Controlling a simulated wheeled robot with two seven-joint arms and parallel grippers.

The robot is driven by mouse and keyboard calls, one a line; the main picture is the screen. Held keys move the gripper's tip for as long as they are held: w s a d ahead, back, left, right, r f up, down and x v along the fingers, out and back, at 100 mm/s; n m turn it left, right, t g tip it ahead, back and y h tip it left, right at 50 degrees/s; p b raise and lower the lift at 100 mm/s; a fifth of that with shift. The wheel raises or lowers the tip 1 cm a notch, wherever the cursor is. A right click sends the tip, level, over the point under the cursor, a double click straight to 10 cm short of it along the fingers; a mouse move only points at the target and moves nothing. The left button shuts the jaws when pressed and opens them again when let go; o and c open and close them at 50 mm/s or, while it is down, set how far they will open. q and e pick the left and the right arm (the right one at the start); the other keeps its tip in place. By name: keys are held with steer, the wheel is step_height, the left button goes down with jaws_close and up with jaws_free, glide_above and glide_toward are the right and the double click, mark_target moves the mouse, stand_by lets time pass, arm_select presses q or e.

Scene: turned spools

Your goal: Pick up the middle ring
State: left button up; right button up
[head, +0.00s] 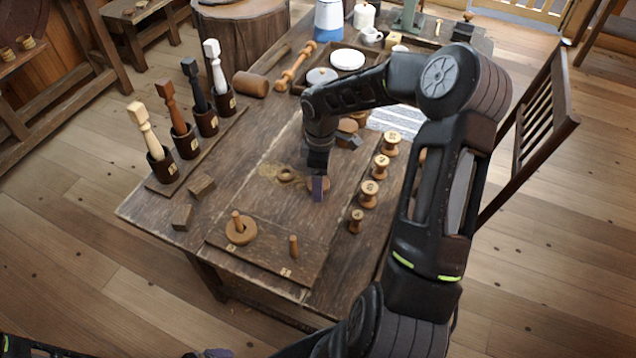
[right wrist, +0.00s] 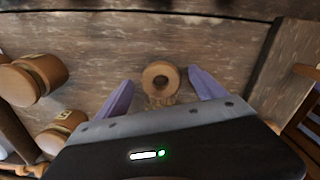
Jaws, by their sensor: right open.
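A wooden ring (head: 326,184) lies on the table at my right gripper (head: 318,190), partly hidden by a purple finger. In the right wrist view a round wooden ring (right wrist: 150,73) with a dark hole shows between the two spread purple fingers of my right gripper (right wrist: 160,92); neither finger visibly touches it. A smaller ring (head: 287,174) lies just left of the gripper in the head view. A large ring (head: 240,234) sits around a peg on the peg board (head: 262,256). My left gripper (head: 217,353) barely shows at the bottom edge; its jaw state is unclear.
The second peg (head: 294,246) is bare. Several spools (head: 368,193) stand in a row right of the gripper; some also show in the right wrist view (right wrist: 35,80). Handles in dark cups (head: 160,165) and two wooden blocks (head: 201,186) are at the left. A tray (head: 298,82) is behind.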

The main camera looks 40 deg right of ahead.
steer(key=shift+f, duration=0.4)
steer(key=c, duration=1.4)
steer(key=shift+c, duration=0.2)
step_height(320, 180, up, 10)
steer(key=shift+b, duration=0.35)
